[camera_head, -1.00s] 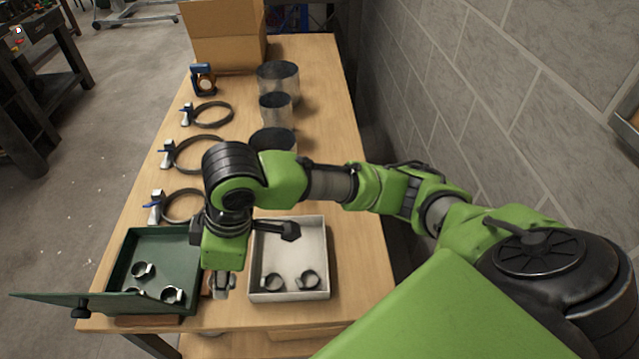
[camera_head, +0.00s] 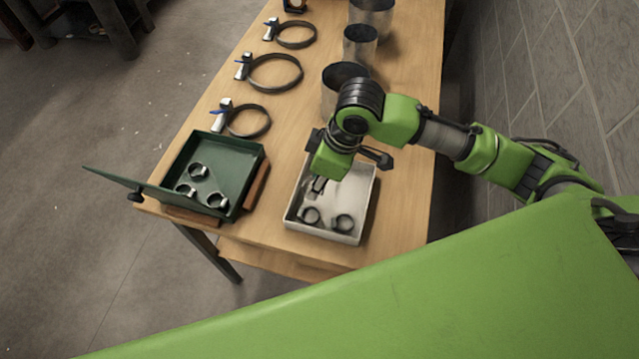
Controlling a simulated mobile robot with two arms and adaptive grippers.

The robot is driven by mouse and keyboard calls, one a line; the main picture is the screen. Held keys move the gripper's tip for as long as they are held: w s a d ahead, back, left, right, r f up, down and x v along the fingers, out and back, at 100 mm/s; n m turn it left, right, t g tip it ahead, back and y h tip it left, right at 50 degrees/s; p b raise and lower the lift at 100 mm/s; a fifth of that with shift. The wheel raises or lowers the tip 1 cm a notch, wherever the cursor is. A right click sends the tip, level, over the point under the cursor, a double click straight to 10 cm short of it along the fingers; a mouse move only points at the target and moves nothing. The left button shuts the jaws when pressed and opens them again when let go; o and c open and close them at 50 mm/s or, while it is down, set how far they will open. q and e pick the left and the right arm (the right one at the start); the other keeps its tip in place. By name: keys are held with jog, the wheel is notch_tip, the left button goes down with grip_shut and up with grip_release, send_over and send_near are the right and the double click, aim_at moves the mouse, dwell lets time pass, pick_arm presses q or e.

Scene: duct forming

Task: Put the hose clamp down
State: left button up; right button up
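My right gripper (camera_head: 318,187) points down over the left part of the white tray (camera_head: 364,200). Its fingers are small and partly hidden by the green wrist, so I cannot tell if they are open or shut, or whether a clamp is between them. Two small dark hose clamps lie in the tray, a left one (camera_head: 311,216) and a right one (camera_head: 344,223), just in front of the gripper. Several small clamps lie in the open green box, at its back (camera_head: 198,170), left (camera_head: 186,190) and right (camera_head: 217,200). My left gripper is not in view.
Three large ring clamps, near (camera_head: 248,122), middle (camera_head: 275,72) and far (camera_head: 296,35), lie along the table's left side. Metal duct cylinders (camera_head: 360,45) stand behind my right arm. The green box (camera_head: 245,180) has its lid open leftward. A block wall (camera_head: 540,80) borders the right.

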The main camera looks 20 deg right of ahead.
jog(key=shift+w+d+f, duration=0.2)
jog(key=shift+w+f, duration=0.2)
jog(key=shift+f, duration=0.15)
jog(key=f, duration=0.1)
jog(key=f+p, duration=0.1)
jog(key=f, duration=0.1)
jog(key=shift+w+d+f, duration=0.25)
jog(key=shift+f, duration=0.1)
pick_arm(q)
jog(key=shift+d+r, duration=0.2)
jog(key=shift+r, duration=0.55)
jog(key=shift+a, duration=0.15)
pick_arm(e)
jog(key=shift+f, duration=0.15)
jog(key=o, duration=0.6)
jog(key=shift+o, duration=0.2)
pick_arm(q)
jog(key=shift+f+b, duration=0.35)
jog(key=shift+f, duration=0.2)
pick_arm(e)
jog(key=v, duration=1.2)
